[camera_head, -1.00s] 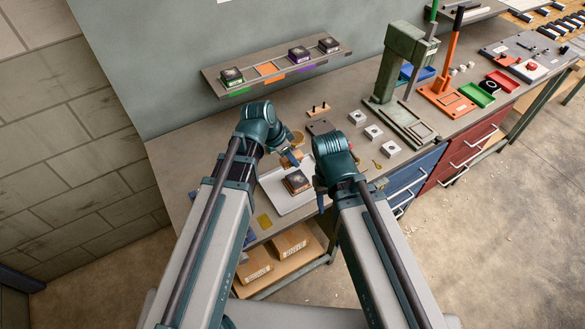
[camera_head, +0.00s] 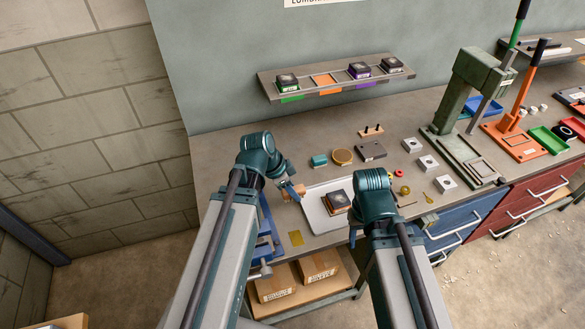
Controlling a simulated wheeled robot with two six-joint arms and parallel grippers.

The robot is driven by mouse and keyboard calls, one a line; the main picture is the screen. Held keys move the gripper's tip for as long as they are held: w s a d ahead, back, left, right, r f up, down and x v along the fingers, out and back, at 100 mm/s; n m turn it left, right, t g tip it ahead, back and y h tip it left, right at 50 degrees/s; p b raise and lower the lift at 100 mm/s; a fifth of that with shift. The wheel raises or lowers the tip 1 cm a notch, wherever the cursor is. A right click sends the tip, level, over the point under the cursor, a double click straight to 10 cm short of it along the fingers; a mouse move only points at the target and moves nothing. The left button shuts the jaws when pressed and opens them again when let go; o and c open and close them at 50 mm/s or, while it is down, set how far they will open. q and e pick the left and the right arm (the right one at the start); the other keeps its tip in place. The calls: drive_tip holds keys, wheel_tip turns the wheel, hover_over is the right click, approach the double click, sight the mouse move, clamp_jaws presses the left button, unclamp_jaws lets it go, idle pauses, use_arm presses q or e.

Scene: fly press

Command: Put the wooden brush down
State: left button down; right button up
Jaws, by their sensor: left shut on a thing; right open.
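My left gripper (camera_head: 292,192) is over the left edge of the white tray (camera_head: 316,219). It is shut on the wooden brush (camera_head: 302,188), a small tan piece mostly hidden by the fingers and wrist. I cannot tell whether the brush touches the tray or the bench. A dark-topped block (camera_head: 337,200) lies on the tray, right of the brush. My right gripper (camera_head: 353,236) is open at the tray's right front, with its fingers largely hidden behind its own wrist.
Behind the tray are a teal block (camera_head: 319,161), a round tan disc (camera_head: 342,156) and a grey plate (camera_head: 371,150). A blue frame (camera_head: 266,235) and a yellow square (camera_head: 296,238) lie at the front left. The green press (camera_head: 470,90) stands at the right.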

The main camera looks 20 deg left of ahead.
use_arm(q)
drive_tip(key=w+a, duration=0.1)
drive_tip(key=w, duration=0.3)
drive_tip(key=w+a+f, duration=0.1)
drive_tip(key=w, duration=0.4)
drive_tip(key=w+a+b, duration=0.1)
drive_tip(key=w, duration=0.3)
drive_tip(key=shift+w+a+f, duration=0.15)
drive_tip(key=shift+a, duration=0.25)
drive_tip(key=f+b, duration=0.1)
drive_tip(key=b, duration=0.1)
drive_tip(key=w+f+b, duration=0.1)
drive_tip(key=f, duration=0.1)
drive_tip(key=shift+a+f+b, duration=0.1)
drive_tip(key=shift+f+b, duration=0.2)
drive_tip(key=shift+b, duration=0.1)
drive_tip(key=shift+f, duration=0.1)
drive_tip(key=shift+f, duration=0.15)
drive_tip(key=c, duration=0.5)
unclamp_jaws()
